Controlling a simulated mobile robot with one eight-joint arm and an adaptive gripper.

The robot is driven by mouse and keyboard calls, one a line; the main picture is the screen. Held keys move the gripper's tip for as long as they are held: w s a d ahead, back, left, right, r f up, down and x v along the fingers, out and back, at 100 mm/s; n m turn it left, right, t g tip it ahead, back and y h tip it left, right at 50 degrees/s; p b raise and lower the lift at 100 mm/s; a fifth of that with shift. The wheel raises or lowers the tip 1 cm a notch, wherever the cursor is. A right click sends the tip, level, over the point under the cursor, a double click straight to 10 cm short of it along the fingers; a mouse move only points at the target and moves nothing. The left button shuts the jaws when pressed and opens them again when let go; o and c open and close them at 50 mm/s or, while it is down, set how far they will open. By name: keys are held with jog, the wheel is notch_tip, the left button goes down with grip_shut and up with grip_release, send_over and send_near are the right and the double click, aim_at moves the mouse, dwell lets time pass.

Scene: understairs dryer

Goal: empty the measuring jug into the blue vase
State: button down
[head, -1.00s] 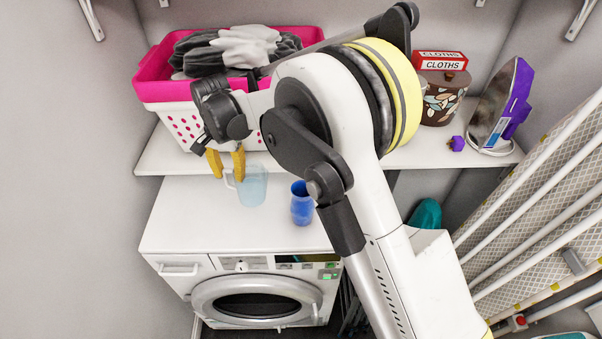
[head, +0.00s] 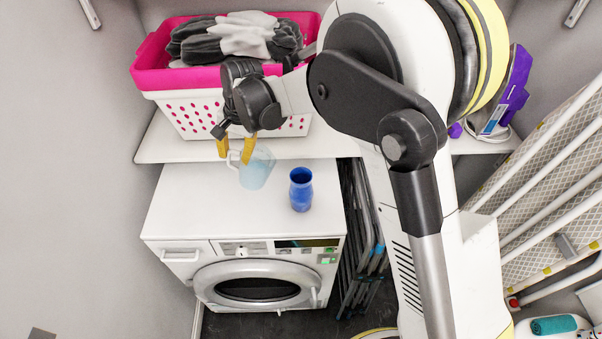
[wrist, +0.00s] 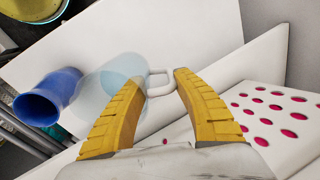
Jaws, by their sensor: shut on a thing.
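The clear, pale blue measuring jug (head: 258,168) is over the white top of the machine, left of the vase. It looks slightly tilted, and it also shows in the wrist view (wrist: 108,88). My gripper (head: 236,151) has its yellow fingers on either side of the jug's handle (wrist: 157,82) and is shut on it. The blue vase (head: 301,190) stands upright on the machine top to the right of the jug, apart from it. Its open mouth shows in the wrist view (wrist: 36,108). I cannot make out the jug's contents clearly.
A pink and white laundry basket (head: 180,110) with grey cloths stands on the shelf (head: 152,150) close behind my gripper. The washing machine top (head: 195,215) is otherwise clear. A folded ironing board (head: 560,175) leans at the right, and a purple iron (head: 515,85) is on the shelf.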

jog(key=shift+s+d+r+t+y, duration=0.35)
jog(key=shift+d+r+y, duration=0.6)
jog(key=shift+d+r, duration=0.05)
jog(key=shift+s+d+r+t+y, duration=0.3)
jog(key=shift+d+r+y, duration=0.65)
jog(key=shift+d+y, duration=0.1)
jog(key=shift+s+d+r+t+y, duration=0.35)
jog(key=shift+d+r+y, duration=0.55)
jog(key=shift+d+r, duration=0.1)
jog(key=shift+s+d+r+t+y, duration=0.15)
jog(key=shift+d+r+t+y, duration=0.15)
jog(key=shift+r+y, duration=0.3)
jog(key=shift+s+d+r+t+y, duration=0.1)
jog(key=shift+d+r+t+y, duration=0.1)
jog(key=shift+d+r+y, duration=0.35)
jog(key=shift+s+d+r+t+y+b, duration=0.2)
jog(key=shift+d+r+y+b, duration=0.15)
jog(key=shift+d+y+b, duration=0.3)
jog(key=shift+s+d+r+t+y+b, duration=0.15)
jog(key=shift+d+r+y+b, duration=0.2)
jog(key=shift+y+b, duration=0.45)
dwell(2.3)
